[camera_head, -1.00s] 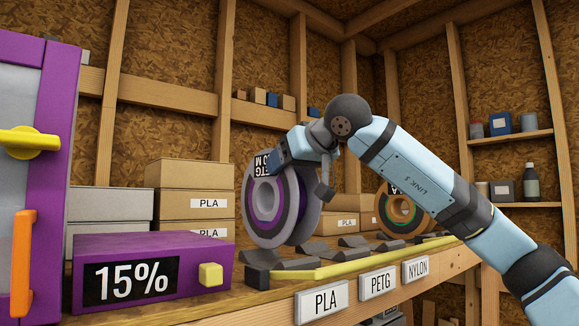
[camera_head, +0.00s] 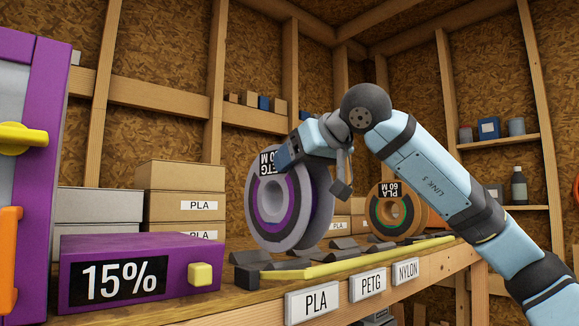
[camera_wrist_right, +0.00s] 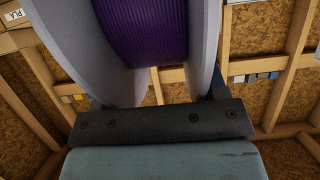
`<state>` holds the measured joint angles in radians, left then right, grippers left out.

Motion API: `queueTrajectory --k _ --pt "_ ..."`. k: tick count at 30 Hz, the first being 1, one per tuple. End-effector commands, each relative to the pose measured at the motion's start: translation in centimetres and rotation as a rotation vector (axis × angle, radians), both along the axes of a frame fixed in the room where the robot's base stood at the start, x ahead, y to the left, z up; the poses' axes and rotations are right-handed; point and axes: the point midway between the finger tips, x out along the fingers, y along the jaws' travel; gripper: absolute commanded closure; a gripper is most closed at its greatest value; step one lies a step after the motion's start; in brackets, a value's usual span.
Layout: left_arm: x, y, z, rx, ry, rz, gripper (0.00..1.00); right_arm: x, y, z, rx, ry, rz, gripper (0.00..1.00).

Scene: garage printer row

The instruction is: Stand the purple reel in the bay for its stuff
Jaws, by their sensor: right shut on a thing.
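The purple reel (camera_head: 268,205) has grey flanges and a "PETG 60 M" label. It is upright in my right gripper (camera_head: 318,150), which is shut on its upper rim. In the right wrist view, the purple filament (camera_wrist_right: 148,30) shows between the two flanges, above my gripper (camera_wrist_right: 160,122). The reel hangs over or just behind the dark cradle blocks (camera_head: 287,263); I cannot tell whether it touches them. Bay signs read PLA (camera_head: 313,300), PETG (camera_head: 367,285) and NYLON (camera_head: 405,271). My left gripper is not in view.
An orange-brown reel labelled "PLA 60 M" (camera_head: 392,212) stands behind, to the right. A yellow strip (camera_head: 355,258) runs along the cradles' front. A purple "15%" box (camera_head: 135,275) and stacked cartons (camera_head: 185,205) stand to the left.

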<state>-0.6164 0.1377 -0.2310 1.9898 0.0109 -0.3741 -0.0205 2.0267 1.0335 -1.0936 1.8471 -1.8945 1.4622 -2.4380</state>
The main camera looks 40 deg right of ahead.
Motion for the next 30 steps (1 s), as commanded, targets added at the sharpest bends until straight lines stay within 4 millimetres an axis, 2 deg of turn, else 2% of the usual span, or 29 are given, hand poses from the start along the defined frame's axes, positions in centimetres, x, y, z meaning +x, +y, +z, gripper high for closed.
queueTrajectory --k 30 --pt "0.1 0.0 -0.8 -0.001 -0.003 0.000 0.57 -9.6 -0.8 0.2 0.000 -0.005 0.000 0.82"
